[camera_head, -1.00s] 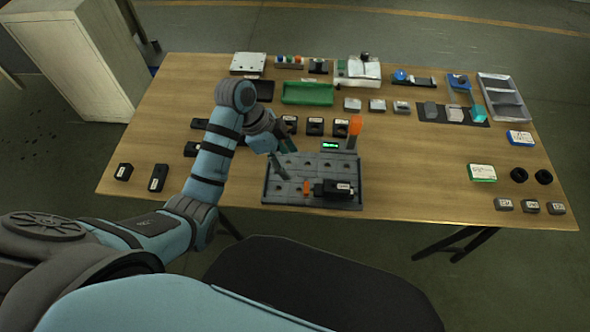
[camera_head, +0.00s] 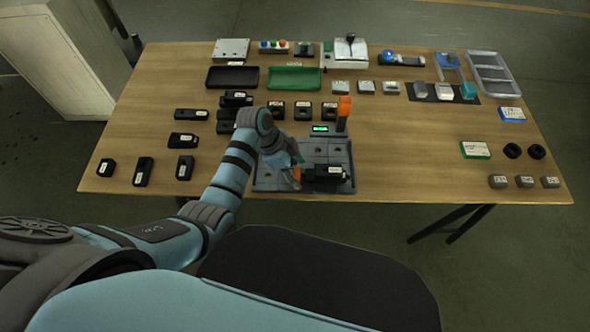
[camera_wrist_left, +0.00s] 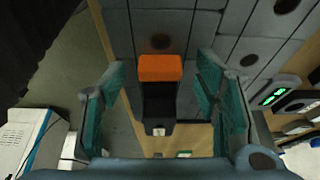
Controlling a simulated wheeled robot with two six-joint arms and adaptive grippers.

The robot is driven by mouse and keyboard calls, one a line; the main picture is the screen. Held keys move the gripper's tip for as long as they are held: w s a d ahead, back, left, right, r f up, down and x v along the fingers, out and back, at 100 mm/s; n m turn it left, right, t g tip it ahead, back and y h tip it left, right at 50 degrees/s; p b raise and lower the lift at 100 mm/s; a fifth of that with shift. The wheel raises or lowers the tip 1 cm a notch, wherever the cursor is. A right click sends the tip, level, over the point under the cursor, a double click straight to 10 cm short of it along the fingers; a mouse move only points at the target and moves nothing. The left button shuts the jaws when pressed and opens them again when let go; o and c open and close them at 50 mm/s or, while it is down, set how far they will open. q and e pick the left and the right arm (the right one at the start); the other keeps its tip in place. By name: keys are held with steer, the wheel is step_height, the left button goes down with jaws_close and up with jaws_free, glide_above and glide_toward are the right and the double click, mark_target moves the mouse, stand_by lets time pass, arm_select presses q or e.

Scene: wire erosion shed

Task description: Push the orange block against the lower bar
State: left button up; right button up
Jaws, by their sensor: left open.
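The orange block (camera_head: 297,174) sits on the grey fixture plate (camera_head: 268,177), at the left end of a black labelled part (camera_head: 327,174). My left gripper (camera_head: 291,172) is low over the plate, close to the block and partly covering it. In the left wrist view the orange block (camera_wrist_left: 160,68) shows between my open teal fingers, with a gap on each side. The black part (camera_wrist_left: 160,108) extends from the block between the fingers. The plate's lower bar (camera_head: 280,190) runs along its near edge; contact with the block cannot be told. My right gripper is out of view.
An orange-topped post (camera_head: 344,108) and a small green display (camera_head: 320,129) stand at the plate's far side. Several black parts lie left of and behind the plate. Trays (camera_head: 299,77) line the back.

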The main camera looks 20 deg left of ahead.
mark_target(310, 174)
arm_select(q)
steer(key=c, duration=1.3)
steer(key=shift+w+d, duration=0.2)
steer(key=shift+d, duration=1.2)
steer(key=o, duration=1.3)
steer(key=shift+w+d, duration=0.15)
steer(key=shift+d, duration=0.05)
steer(key=shift+r, duration=0.1)
